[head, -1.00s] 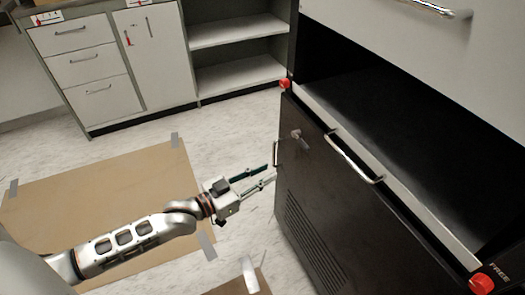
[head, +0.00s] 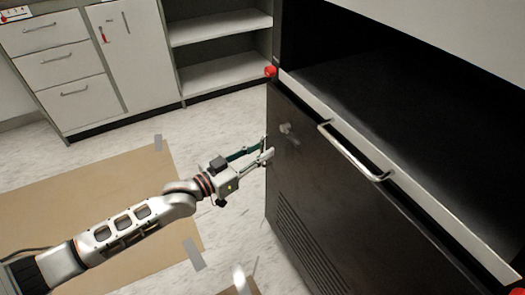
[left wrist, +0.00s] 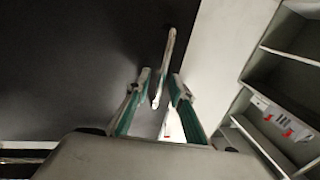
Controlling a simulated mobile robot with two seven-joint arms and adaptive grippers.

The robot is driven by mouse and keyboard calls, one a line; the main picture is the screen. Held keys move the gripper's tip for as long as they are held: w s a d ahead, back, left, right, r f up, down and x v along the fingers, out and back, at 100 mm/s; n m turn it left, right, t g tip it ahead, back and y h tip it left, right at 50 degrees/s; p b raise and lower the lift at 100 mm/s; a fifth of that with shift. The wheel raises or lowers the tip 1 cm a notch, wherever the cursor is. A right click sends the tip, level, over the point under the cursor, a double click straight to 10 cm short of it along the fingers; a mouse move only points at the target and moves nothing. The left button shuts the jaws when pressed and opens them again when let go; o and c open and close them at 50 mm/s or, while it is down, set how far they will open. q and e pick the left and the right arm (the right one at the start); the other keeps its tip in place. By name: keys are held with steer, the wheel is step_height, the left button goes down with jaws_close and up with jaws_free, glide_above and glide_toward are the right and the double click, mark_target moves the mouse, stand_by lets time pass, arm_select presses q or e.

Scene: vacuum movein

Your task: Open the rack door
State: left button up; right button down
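The rack door is the dark front panel (head: 335,205) of the black rack, upright and looking shut against it. Its small vertical metal handle, at the panel's left edge, is mostly hidden by my fingers in the head view. In the left wrist view the handle (left wrist: 169,48) shows clearly, its lower end between the fingers. My left gripper (head: 267,148) has its fingertips at this handle. Its fingers (left wrist: 160,82) are apart, one on each side of the bar, with a visible gap. My right gripper is out of view.
A long metal bar handle (head: 352,156) runs near the panel's top edge. A knob (head: 288,128) sits near the upper left, with a red cap (head: 270,72) at the corner. A white drawer cabinet (head: 68,68) and open shelves (head: 222,72) stand behind. Cardboard (head: 95,205) covers the floor.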

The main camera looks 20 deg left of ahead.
arm_select(q)
steer(key=shift+w+d, duration=0.1)
steer(key=shift+w, duration=0.15)
jaws_close()
steer(key=shift+s, duration=0.1)
